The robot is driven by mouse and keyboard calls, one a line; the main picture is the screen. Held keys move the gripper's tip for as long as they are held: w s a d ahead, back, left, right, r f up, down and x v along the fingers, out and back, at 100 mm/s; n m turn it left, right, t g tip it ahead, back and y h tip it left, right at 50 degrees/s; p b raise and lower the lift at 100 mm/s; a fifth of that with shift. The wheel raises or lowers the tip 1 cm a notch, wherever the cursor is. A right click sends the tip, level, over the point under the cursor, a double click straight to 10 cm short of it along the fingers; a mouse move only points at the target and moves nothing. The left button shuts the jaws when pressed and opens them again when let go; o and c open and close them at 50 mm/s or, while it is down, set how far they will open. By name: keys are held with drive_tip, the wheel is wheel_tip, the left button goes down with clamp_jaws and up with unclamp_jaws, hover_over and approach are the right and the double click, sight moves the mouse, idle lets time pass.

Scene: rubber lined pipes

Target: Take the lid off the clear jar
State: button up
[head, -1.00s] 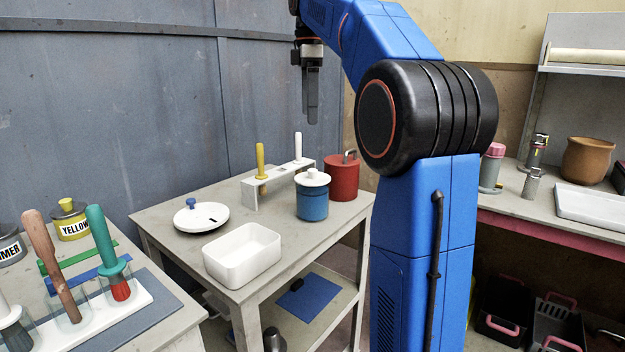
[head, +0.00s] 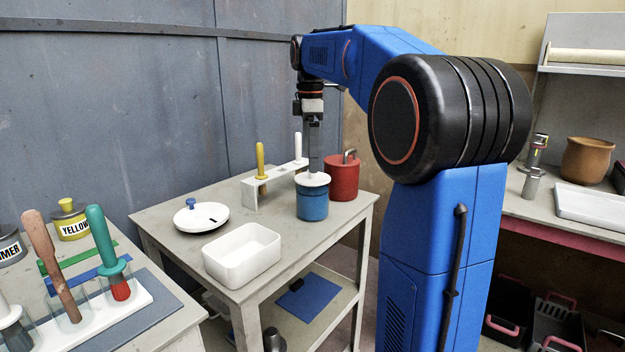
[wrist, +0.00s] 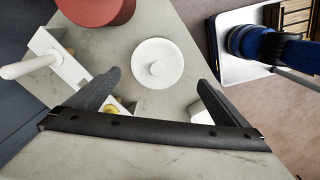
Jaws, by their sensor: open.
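A blue-looking jar (head: 312,206) stands upright on the small table (head: 165,232), with a white round lid (head: 318,182) on top. I cannot tell whether its wall is clear. In the wrist view the lid (wrist: 148,76) shows from above with a small knob (wrist: 157,69) and hides the jar. My gripper (head: 313,170) points straight down over the lid, its fingers partly hiding the knob in the head view. In the wrist view my gripper (wrist: 160,77) is open, one finger on each side of the lid, holding nothing. I cannot tell the exact height gap.
A red pot (head: 341,178) stands close behind the jar. A white rack (head: 275,182) with a yellow handle (head: 260,160) and a white handle (head: 298,145) is to the left. A white bin (head: 242,255) and a white plate-like disc with a blue knob (head: 201,217) are further left.

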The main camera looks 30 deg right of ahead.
sight(312, 175)
drive_tip(key=shift+w+d+f, duration=0.1)
drive_tip(key=shift+d+f, duration=0.15)
drive_tip(key=shift+f, duration=1)
drive_tip(key=shift+w+d+f, duration=0.1)
drive_tip(key=shift+d+f, duration=0.1)
drive_tip(key=shift+f, duration=1.05)
drive_tip(key=c, duration=1.1)
